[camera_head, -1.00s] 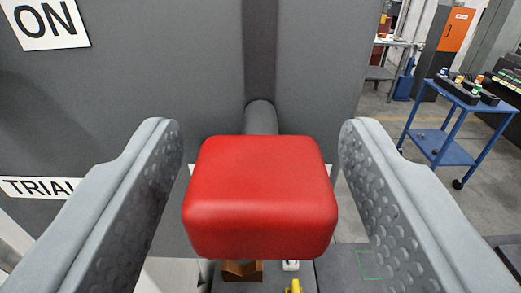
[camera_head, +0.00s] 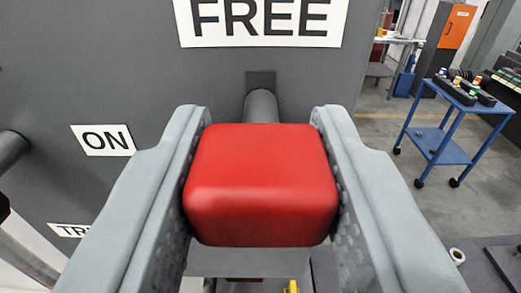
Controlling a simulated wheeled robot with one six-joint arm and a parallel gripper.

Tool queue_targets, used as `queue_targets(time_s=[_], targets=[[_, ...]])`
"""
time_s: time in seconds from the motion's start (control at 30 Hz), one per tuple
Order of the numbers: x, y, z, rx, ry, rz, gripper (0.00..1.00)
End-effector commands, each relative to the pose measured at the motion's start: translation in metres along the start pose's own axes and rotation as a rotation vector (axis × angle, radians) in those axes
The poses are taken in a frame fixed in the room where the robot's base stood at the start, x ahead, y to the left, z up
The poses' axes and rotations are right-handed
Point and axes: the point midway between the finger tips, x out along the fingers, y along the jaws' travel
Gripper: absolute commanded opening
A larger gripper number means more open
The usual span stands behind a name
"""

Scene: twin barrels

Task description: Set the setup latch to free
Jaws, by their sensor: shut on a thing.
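The setup latch shows as a red block-shaped knob (camera_head: 261,185) on a dark grey stem (camera_head: 261,106) that comes out of a grey panel (camera_head: 400,22). The stem stands at a dark vertical slot, just below a white label reading FREE (camera_head: 262,22). My gripper (camera_head: 261,180) has one finger on each side of the red knob. Both fingers touch its sides, so it is shut on the knob. The knob hides the lower part of the panel behind it.
A white ON label (camera_head: 103,140) and a partly hidden label (camera_head: 70,230) are on the panel at left. A dark grey bar end (camera_head: 10,150) sticks out at the left edge. A blue cart (camera_head: 450,125) and an orange-fronted cabinet (camera_head: 457,28) stand far off at right, with open floor around them.

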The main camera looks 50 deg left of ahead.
Motion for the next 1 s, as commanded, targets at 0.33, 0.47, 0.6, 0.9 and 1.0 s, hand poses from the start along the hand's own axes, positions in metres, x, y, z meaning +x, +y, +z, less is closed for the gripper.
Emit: queue_targets(time_s=[0.33, 0.47, 0.6, 0.9, 1.0], targets=[[-0.002, -0.001, -0.005, -0.002, 0.009, 0.003, 0.5], [-0.001, -0.001, -0.004, -0.002, 0.007, 0.003, 0.55], [-0.001, -0.001, -0.003, -0.002, 0.006, 0.002, 0.55], [-0.027, 0.0, -0.003, -0.002, 0.006, 0.005, 0.55], [-0.047, 0.0, -0.003, -0.001, 0.006, 0.005, 0.55]])
